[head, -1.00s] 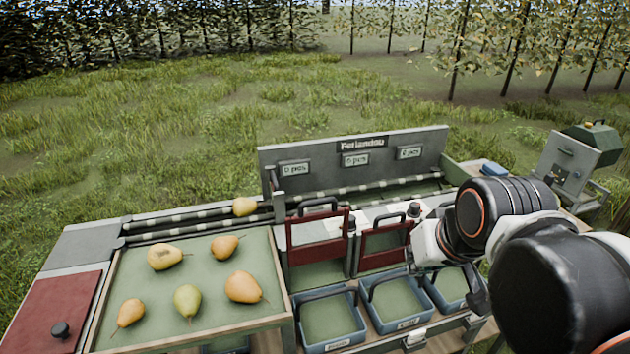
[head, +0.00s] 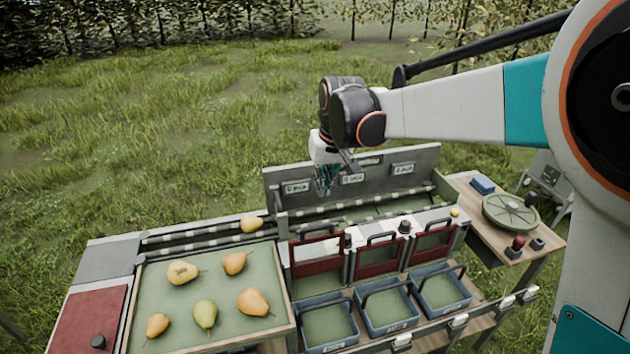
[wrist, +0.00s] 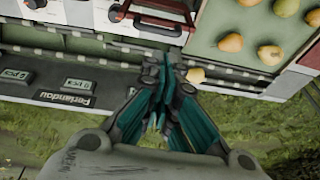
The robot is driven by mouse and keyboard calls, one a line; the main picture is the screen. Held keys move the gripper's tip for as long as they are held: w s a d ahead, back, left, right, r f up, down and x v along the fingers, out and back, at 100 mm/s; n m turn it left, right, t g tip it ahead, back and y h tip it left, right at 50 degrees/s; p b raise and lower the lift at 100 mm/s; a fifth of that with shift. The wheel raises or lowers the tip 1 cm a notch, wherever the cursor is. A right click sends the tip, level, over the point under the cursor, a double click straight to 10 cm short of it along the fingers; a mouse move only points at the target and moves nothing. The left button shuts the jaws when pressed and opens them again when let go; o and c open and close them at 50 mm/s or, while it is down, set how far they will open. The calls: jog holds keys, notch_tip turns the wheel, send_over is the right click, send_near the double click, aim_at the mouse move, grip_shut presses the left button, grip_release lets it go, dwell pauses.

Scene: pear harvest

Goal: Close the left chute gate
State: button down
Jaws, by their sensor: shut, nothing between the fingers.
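The left chute gate (head: 316,258) is a red panel with a dark bar handle, in the head view just right of the pear tray. Green chute floor shows below it. I cannot tell how far it is open. In the wrist view, which is upside down, a red gate panel with its handle (wrist: 150,18) shows at the top.
Two more red gates, the middle (head: 378,262) and right (head: 432,243), stand beside it. Blue crates (head: 327,345) stand in front. A tray (head: 205,343) holds several pears. A single pear (head: 251,223) lies on the roller lane. A side table (head: 470,207) stands right.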

jog(key=w+a, duration=0.1)
jog(key=b, duration=0.2)
send_over(316, 237)
jog(key=shift+g+h, duration=0.3)
jog(key=f, duration=1.4)
jog(key=shift+w+a+f, duration=0.15)
jog(key=shift+w, duration=0.25)
notch_tip(316, 237, down, 10)
jog(key=b, duration=0.6)
jog(key=shift+f+b, duration=0.25)
jog(key=shift+b, duration=0.05)
jog(key=shift+s, duration=0.1)
jog(key=shift+r, duration=0.1)
